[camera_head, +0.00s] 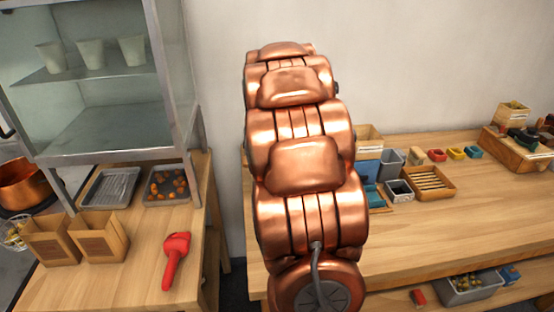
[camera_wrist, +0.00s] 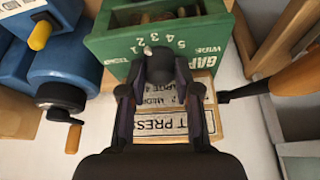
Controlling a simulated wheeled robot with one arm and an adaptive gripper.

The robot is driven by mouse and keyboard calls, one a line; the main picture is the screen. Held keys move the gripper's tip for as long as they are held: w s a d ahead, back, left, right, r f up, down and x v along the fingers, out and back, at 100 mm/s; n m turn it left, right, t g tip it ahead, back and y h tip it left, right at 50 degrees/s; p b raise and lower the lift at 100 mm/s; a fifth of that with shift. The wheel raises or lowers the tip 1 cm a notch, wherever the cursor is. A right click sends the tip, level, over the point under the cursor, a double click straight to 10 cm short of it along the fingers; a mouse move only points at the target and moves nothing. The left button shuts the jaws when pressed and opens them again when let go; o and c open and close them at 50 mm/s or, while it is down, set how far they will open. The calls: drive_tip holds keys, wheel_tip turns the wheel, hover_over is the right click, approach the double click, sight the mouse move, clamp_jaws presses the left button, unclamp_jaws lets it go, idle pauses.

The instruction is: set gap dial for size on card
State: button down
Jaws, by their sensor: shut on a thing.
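In the wrist view a green box (camera_wrist: 190,48) carries white lettering that begins "GAP" and a row of numbers from 5 down to 1. A dark knob (camera_wrist: 159,64), which looks like the gap dial, sits in front of the box, with a small pale mark at its top near the numbers. My gripper (camera_wrist: 160,88) is shut on this knob. The head view shows neither dial nor gripper; my copper arm covers the middle.
In the wrist view a blue machine (camera_wrist: 65,62) with a crank stands close at left, and a brown handle (camera_wrist: 297,80) is close at right. In the head view a red tool (camera_head: 175,260), paper bags (camera_head: 103,236) and a chestnut tray (camera_head: 167,198) are on the left table.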

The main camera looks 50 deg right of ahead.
drive_tip(key=c, duration=0.8)
unclamp_jaws()
drive_tip(key=v, duration=1.2)
